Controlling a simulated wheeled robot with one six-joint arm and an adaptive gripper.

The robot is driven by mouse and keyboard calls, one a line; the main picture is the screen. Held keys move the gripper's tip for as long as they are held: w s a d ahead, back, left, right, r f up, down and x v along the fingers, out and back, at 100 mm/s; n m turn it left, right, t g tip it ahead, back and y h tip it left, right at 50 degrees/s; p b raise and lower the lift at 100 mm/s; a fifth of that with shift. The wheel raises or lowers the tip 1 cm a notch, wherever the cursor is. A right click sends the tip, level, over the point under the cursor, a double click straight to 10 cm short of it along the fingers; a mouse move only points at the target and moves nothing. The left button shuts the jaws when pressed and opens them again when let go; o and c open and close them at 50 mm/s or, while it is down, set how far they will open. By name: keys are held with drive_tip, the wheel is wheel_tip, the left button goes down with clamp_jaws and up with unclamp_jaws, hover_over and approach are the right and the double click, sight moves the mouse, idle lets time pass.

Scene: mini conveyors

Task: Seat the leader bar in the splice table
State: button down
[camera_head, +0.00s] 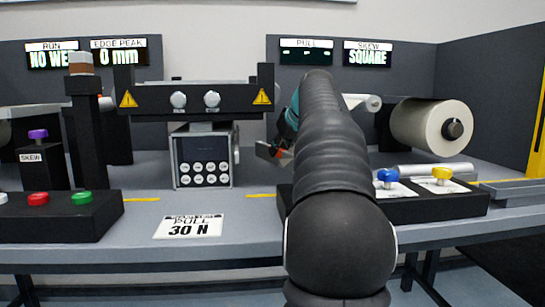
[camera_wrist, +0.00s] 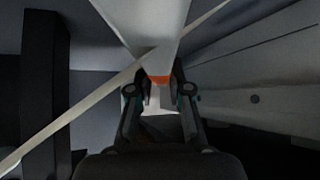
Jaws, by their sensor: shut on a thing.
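My gripper (camera_wrist: 159,97) is shut on a pale piece with an orange-red band (camera_wrist: 158,78), which appears to be the leader bar. The piece extends upward and widens toward the top of the wrist view. In the head view, my gripper (camera_head: 276,152) shows partly behind my black arm, pointing left, with a bit of orange-red at its tip. Most of the held piece is hidden there. I cannot clearly make out the splice table, and cannot tell whether the bar touches it.
A thin cream strip (camera_wrist: 85,111) crosses the wrist view diagonally. A black crossbar machine (camera_head: 195,98) with warning labels stands left of my gripper. A large cream roll (camera_head: 430,126) is at the right. Yellow and blue knobs (camera_head: 441,174) sit on a black box in front.

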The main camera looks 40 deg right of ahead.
drive_tip(key=shift+w+r+x, duration=0.15)
drive_tip(key=shift+x, duration=0.95)
drive_tip(key=shift+w+r+x, duration=0.1)
drive_tip(key=shift+x, duration=1)
drive_tip(key=shift+f+b, duration=0.15)
drive_tip(key=shift+b, duration=0.2)
drive_tip(key=c, duration=1.1)
unclamp_jaws()
